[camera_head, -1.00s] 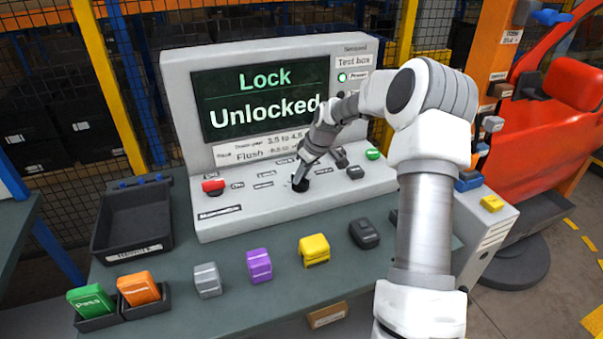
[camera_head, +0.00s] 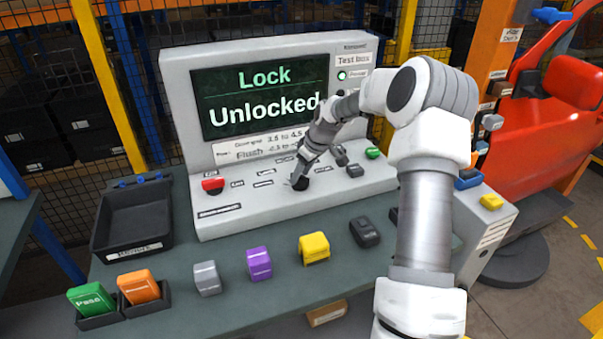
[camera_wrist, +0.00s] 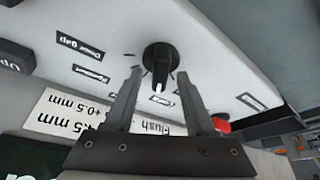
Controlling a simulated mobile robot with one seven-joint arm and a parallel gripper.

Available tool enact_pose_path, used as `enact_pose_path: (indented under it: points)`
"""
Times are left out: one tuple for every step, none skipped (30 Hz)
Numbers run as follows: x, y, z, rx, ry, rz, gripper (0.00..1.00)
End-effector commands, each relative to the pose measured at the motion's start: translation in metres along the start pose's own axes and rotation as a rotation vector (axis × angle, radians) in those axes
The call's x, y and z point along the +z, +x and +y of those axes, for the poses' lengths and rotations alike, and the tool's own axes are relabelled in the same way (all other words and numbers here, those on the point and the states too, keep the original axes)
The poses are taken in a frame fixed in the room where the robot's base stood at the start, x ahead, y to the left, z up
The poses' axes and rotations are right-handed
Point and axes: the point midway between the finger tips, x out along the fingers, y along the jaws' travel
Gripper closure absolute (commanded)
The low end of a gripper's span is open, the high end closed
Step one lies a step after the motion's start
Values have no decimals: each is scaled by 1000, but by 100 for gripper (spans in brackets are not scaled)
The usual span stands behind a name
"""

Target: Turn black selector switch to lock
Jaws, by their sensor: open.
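The black selector switch (camera_head: 299,183) is a round knob on the sloped front panel of the grey test box (camera_head: 330,205). In the wrist view the knob (camera_wrist: 160,57) has a white pointer line that points toward the bottom of the picture, between my fingers. My gripper (camera_wrist: 157,72) is open, with one finger on each side of the knob's lower part; I cannot tell whether they touch it. In the head view my gripper (camera_head: 301,173) is at the knob and partly covers it. The screen (camera_head: 262,96) reads "Lock" and "Unlocked".
A red button (camera_head: 212,185) is left of the switch, and a green button (camera_head: 372,152) is at the right. Several coloured blocks, including a purple one (camera_head: 259,263) and a yellow one (camera_head: 314,248), stand in front of the box. A black tray (camera_head: 133,222) lies at the left.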

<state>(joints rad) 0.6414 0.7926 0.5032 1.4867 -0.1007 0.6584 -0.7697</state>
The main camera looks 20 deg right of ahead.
Motion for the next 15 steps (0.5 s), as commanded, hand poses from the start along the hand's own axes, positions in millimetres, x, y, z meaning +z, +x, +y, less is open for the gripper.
enact_pose_path:
  points:
    - [0,-2,0,1,0,0,45]
    - [0,-4,0,1,0,0,45]
    - [0,-8,0,1,0,0,45]
    - [0,-11,1,1,0,0,45]
    - [0,-16,1,2,1,1,45]
    - [0,-23,1,3,1,1,45]
    - [0,-29,1,4,2,2,45]
    - [0,-36,1,4,1,2,45]
    - [-1,-45,1,4,1,2,45]
    - [-1,-53,2,6,0,3,45]
    - [0,-60,1,5,0,2,45]
    - [-1,-71,1,6,1,3,45]
    - [-1,-78,1,5,1,2,45]
    - [0,-86,1,5,1,2,45]
    - [0,-96,1,5,1,1,45]
